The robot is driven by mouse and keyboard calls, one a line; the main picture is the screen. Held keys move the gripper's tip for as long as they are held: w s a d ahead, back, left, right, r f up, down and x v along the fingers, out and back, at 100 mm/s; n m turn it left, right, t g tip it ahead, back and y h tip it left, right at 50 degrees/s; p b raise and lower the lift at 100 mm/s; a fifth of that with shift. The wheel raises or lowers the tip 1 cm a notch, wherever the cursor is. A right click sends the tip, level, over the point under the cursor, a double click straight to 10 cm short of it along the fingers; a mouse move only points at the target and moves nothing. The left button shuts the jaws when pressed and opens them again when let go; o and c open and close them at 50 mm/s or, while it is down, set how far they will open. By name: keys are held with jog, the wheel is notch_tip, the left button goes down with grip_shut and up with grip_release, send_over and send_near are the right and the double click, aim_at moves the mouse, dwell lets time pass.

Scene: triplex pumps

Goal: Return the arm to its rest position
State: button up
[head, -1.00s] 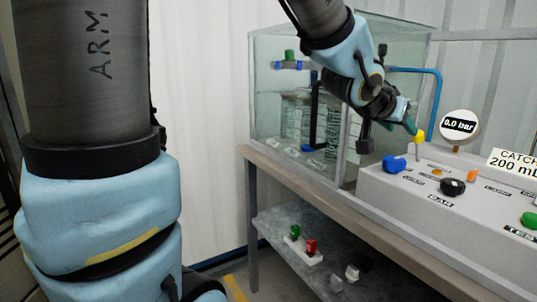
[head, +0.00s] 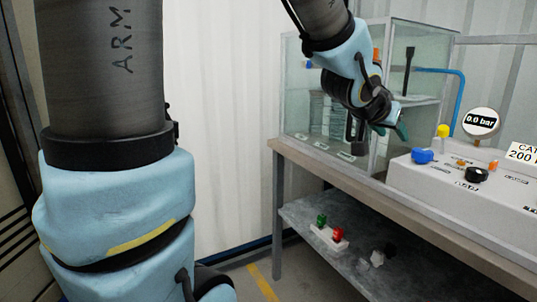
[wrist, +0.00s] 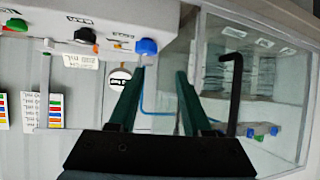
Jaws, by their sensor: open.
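My gripper (head: 397,124) has dark green fingers and hangs in front of the glass tank, left of the control box and apart from its knobs. In the wrist view my gripper (wrist: 161,76) shows both fingers spread with nothing between them. My arm is bent, with its upper link filling the left of the head view and its forearm coming down from the top.
The control box (head: 450,198) has a blue knob (head: 422,156), a yellow knob (head: 443,131) and a black knob (head: 476,174). A gauge (head: 480,124) reads 0.0 bar. The glass tank (head: 300,85) stands behind my gripper. Red and green parts lie on the lower shelf (head: 350,262).

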jog(key=w+a+f+n+g+y+p, duration=0.1)
jog(key=a+f+n+y+p, duration=0.2)
jog(key=a, duration=0.7)
jog(key=w+a+f+n+g+y+p, duration=0.15)
jog(key=a+f+y, duration=0.25)
jog(key=a, duration=0.6)
jog(key=s+a+f+n+g+p, duration=0.1)
jog(key=s+a+f+n+g, duration=0.1)
jog(key=s+a, duration=0.2)
jog(key=s+a+f+n+g+y+p, duration=0.1)
jog(key=s+a+f+p, duration=0.1)
jog(key=a, duration=0.7)
jog(key=shift+s+n+g+y, duration=0.3)
jog(key=shift+s+n+g, duration=0.05)
jog(key=shift+s, duration=0.55)
jog(key=shift+o, duration=0.3)
jog(key=shift+f, duration=0.1)
dwell(2.2)
